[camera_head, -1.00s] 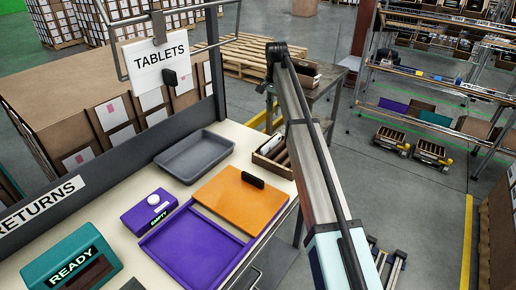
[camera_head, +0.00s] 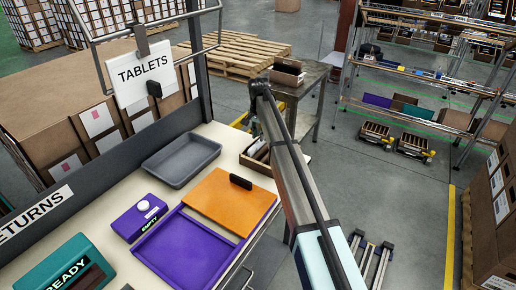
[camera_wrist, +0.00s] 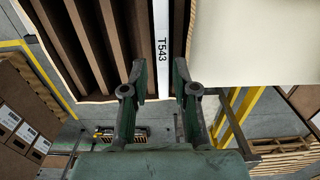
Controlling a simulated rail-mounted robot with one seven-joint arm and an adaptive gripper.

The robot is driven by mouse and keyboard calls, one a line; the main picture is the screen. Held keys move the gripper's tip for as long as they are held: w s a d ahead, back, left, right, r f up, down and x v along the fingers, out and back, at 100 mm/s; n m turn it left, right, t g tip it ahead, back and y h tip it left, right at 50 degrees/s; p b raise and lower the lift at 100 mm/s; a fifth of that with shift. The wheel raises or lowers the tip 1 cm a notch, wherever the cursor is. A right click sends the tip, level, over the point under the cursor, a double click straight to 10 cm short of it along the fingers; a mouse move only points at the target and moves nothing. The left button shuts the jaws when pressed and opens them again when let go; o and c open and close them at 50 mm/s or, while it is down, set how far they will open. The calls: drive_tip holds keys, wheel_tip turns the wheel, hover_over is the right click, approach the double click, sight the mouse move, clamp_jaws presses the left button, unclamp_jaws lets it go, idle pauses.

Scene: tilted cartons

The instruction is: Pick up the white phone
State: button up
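A small brown carton (camera_head: 262,165) stands at the table's far right edge with upright dividers inside. The wrist view shows its inside wall and dividers (camera_wrist: 85,45) up close. A narrow white edge marked T543 (camera_wrist: 161,50) stands upright in its right-hand slot; I cannot tell whether this is the white phone. My gripper (camera_wrist: 160,84) is open and empty, its two fingers on either side of the line of that white edge. In the head view the gripper is mostly hidden behind my arm, near the carton.
The cream table (camera_head: 115,190) holds a grey tray (camera_head: 181,160), an orange board (camera_head: 215,203) with a black item (camera_head: 241,182), a purple tray (camera_head: 158,252), a purple EMPTY box (camera_head: 140,217) and a teal READY box (camera_head: 65,265). A TABLETS sign (camera_head: 143,72) hangs behind.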

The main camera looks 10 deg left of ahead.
sight(258, 142)
wheel_tip(258, 142, down, 5)
drive_tip(key=shift+w+a+r+p, duration=0.1)
drive_tip(key=shift+p, duration=0.7)
clamp_jaws()
